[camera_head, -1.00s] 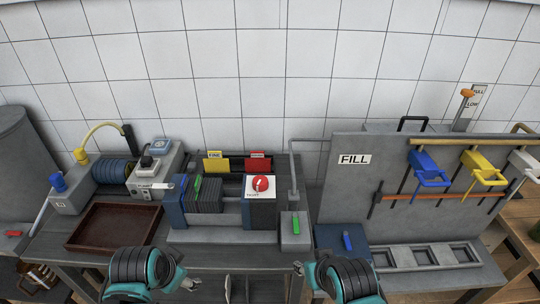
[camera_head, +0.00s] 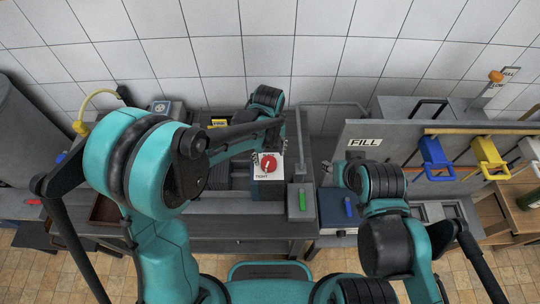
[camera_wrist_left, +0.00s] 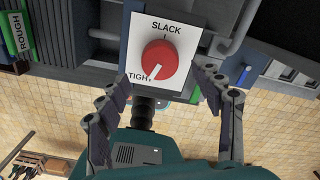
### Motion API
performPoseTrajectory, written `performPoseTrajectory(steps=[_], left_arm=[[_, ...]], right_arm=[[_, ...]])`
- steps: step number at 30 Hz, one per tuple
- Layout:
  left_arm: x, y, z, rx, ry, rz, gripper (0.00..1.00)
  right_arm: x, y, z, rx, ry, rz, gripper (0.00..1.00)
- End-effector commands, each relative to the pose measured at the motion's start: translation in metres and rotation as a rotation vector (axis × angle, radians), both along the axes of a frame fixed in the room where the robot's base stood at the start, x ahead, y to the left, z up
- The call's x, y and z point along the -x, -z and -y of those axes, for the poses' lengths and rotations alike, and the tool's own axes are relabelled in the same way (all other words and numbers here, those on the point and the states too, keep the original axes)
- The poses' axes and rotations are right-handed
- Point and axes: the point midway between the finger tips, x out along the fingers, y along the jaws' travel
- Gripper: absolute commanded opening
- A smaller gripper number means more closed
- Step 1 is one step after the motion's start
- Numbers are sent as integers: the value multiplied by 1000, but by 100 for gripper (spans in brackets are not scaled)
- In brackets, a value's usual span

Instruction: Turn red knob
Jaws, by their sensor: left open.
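The red knob (camera_head: 268,166) sits on a white plate at the right end of the bench unit. In the left wrist view the red knob (camera_wrist_left: 159,64) is large, with SLACK above it and TIGHT at its lower left; its white mark points down and slightly left, towards TIGHT. My left gripper (camera_wrist_left: 166,80) is open, its fingers on either side of the knob's plate and apart from the knob. In the head view, my left arm reaches over the bench and the gripper is close above the plate. My right gripper (camera_head: 339,174) is small at the right; its fingers are unclear.
A green handle (camera_head: 302,199) and a blue handle (camera_head: 348,207) stand right of the knob. The grey FILL panel (camera_head: 400,150) with blue and yellow hooks rises further right. My left arm hides much of the bench's left side.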

Motion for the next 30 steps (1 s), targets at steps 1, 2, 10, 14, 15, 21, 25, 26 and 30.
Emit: performPoseTrajectory(steps=[1,2,10,14,15,21,25,26,30], left_arm=[[-1,11,0,0,-1,0,66],[-1,15,0,0,-1,0,66],[-1,42,0,0,-3,1,66],[0,43,0,0,-3,1,66],[0,43,0,0,-3,1,66],[-1,43,0,0,-4,1,42],[-1,43,0,0,-4,1,16],[-1,43,0,0,-4,1,16],[0,43,0,0,-7,1,16]], right_arm=[[0,3,0,0,0,0,40],[0,3,0,0,0,0,40],[0,6,0,0,0,0,40],[0,6,0,0,0,0,40],[0,6,0,0,0,0,40],[0,6,0,0,0,0,40],[0,6,0,0,0,0,40],[0,6,0,0,0,0,40],[0,6,0,0,0,0,40]])
